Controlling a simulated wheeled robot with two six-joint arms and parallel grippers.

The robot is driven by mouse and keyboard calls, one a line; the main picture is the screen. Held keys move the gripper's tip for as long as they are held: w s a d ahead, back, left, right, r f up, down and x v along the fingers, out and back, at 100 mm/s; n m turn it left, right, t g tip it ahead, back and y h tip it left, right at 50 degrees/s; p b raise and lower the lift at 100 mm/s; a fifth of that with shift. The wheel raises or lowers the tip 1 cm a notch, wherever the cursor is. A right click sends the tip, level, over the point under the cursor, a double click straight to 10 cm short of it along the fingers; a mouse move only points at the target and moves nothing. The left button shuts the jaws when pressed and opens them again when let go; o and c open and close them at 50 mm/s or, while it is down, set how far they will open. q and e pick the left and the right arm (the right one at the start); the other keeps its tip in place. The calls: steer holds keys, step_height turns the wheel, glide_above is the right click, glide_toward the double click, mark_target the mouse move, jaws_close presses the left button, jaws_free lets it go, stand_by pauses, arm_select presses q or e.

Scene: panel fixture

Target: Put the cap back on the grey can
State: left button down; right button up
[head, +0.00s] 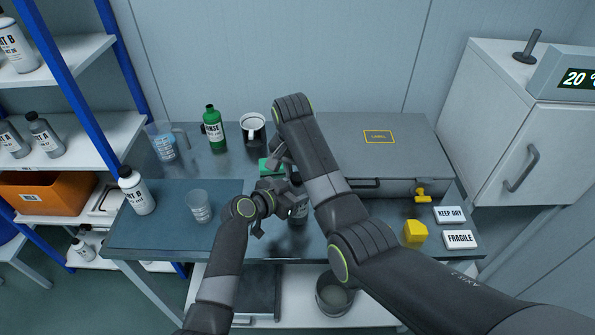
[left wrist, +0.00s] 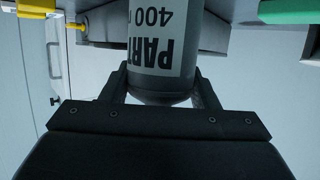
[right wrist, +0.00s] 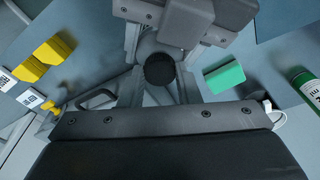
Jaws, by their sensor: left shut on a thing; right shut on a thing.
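The grey can (left wrist: 160,75) with a white label is between the fingers of my left gripper (left wrist: 160,92), which is shut on it. The can is upright with its shoulder close to the gripper. In the head view the can (head: 298,214) is mostly hidden behind my grippers. My right gripper (right wrist: 160,75) points down over the can and is shut on the round black cap (right wrist: 159,69). The can's grey shoulder (right wrist: 150,46) shows around and behind the cap. I cannot tell whether the cap touches the can's neck.
A green block (head: 268,165) and a grey case (head: 400,150) are behind my grippers. A clear cup (head: 199,207) and a white bottle (head: 138,195) stand left on the table.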

steer(key=m, duration=0.6)
steer(key=shift+h, duration=0.3)
steer(key=m+g, duration=0.1)
steer(key=m, duration=0.5)
steer(key=shift+w+a, duration=0.1)
steer(key=shift+w, duration=0.05)
steer(key=m, duration=0.6)
steer(key=shift+g, duration=0.4)
steer(key=m, duration=0.7)
steer(key=shift+w+d+g, duration=0.1)
steer(key=shift+d+g, duration=0.1)
steer(key=shift+g, duration=0.1)
steer(key=o, duration=0.9)
steer(key=shift+r, duration=2.25)
